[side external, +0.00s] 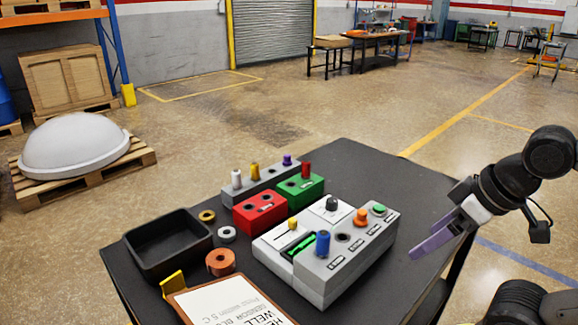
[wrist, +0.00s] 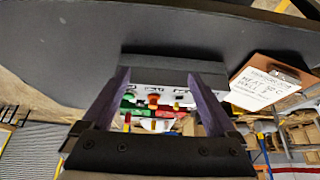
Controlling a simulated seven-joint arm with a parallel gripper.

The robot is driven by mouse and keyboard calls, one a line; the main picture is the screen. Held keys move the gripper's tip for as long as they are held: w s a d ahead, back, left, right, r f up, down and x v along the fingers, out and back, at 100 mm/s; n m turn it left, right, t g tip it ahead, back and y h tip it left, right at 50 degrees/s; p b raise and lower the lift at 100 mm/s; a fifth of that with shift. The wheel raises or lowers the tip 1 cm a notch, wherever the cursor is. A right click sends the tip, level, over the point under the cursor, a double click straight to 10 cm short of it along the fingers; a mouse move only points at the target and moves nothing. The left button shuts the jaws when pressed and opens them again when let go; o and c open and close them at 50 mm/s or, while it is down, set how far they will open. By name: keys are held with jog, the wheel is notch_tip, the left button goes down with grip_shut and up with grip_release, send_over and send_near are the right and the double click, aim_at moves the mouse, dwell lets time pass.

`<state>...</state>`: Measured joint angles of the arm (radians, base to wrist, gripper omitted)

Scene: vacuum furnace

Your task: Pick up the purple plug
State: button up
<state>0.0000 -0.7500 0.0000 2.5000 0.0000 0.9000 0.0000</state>
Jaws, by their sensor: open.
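The purple plug (side external: 287,160) stands upright at the right end of a long grey block (side external: 262,182) at the back of the black table. A white plug (side external: 237,178) and a yellow plug (side external: 254,170) stand in the same block to its left. My gripper (side external: 432,244), with purple fingers, is at the right edge of the table, well away from the purple plug. In the wrist view my gripper (wrist: 158,77) is open, with nothing held between its fingers. I cannot make out the purple plug in the wrist view.
The grey control box (side external: 330,268) with blue and orange plugs stands between my gripper and the plug block. Red (side external: 260,212) and green (side external: 302,192) blocks sit just in front of the plug block. A black tray (side external: 168,243), rings and a clipboard (side external: 228,303) lie left.

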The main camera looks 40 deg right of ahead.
dwell(0.4)
jog(key=c, duration=0.4)
jog(key=shift+o, duration=0.2)
jog(key=w+d+r+m+t, duration=0.2)
jog(key=w+r, duration=0.8)
jog(key=r, duration=0.2)
jog(key=w+d+r+m+h, duration=0.1)
jog(key=w+r, duration=0.1)
jog(key=w, duration=0.6)
jog(key=w+d+r+m+h, duration=0.1)
jog(key=w+d+r, duration=0.15)
jog(key=w, duration=0.45)
jog(key=g, duration=0.2)
send_over(288, 156)
jog(key=s, duration=0.3)
notch_tip(288, 156, down, 16)
jog(key=shift+m, duration=0.3)
jog(key=shift+a+x, duration=0.2)
jog(key=shift+x, duration=0.9)
jog(key=shift+a+x, duration=0.15)
jog(key=shift+x, duration=0.9)
jog(key=shift+a+x, duration=0.2)
jog(key=shift+x, duration=0.9)
